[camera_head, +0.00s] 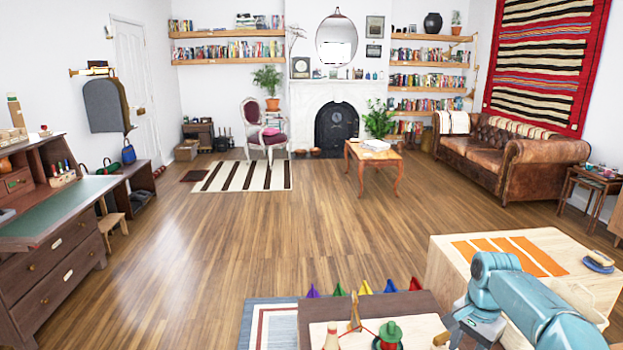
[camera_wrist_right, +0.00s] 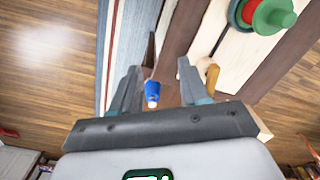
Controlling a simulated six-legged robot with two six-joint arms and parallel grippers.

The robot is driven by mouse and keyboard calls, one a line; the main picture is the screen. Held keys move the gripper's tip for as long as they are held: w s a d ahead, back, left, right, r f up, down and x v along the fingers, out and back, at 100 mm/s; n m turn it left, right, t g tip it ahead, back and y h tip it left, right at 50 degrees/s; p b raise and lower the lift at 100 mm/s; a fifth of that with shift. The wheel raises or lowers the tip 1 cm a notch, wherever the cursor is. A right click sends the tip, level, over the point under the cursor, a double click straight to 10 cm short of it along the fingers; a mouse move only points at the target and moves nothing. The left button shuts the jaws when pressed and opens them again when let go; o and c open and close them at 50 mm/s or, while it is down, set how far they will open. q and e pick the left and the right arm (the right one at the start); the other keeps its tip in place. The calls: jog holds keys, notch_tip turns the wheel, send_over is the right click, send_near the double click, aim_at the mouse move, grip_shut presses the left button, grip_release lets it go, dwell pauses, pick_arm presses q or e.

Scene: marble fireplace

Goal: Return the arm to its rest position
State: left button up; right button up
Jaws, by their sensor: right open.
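My right arm (camera_head: 530,305) is blue-teal and comes in from the lower right of the head view, bent over the front of the pale wooden block. Its gripper points down near a low table with a pale board (camera_head: 405,328); the fingertips are hard to make out there. In the right wrist view my right gripper (camera_wrist_right: 167,78) is open, its two dark fingers apart. A small blue piece with a pale tip (camera_wrist_right: 152,90) shows between the fingers, apparently beyond them and not gripped. My left gripper is not in view.
A green and red stacked piece (camera_head: 388,335) stands on the board, with a row of coloured cones (camera_head: 365,287) behind. A pale wooden block (camera_head: 450,270) with orange strips is at right. A dark desk (camera_head: 60,270) stands at left. The middle floor (camera_head: 260,235) is clear.

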jog(key=s+a+f+n+y, duration=0.1)
jog(key=s+a+f+n, duration=0.25)
jog(key=a+f, duration=0.45)
jog(key=s+a+f+n+y, duration=0.2)
jog(key=s+a+f, duration=0.3)
jog(key=f, duration=0.7)
jog(key=s+a+f+n, duration=0.1)
jog(key=s+a+f, duration=0.1)
jog(key=s, duration=0.5)
jog(key=s+a+f+n, duration=0.1)
jog(key=s+a+f, duration=0.1)
jog(key=s, duration=0.5)
jog(key=s+a+f+n, duration=0.2)
jog(key=s+a, duration=0.1)
jog(key=s, duration=0.4)
jog(key=shift+s+a+f+y, duration=0.25)
jog(key=shift+s+a+y, duration=0.05)
jog(key=shift+a, duration=0.05)
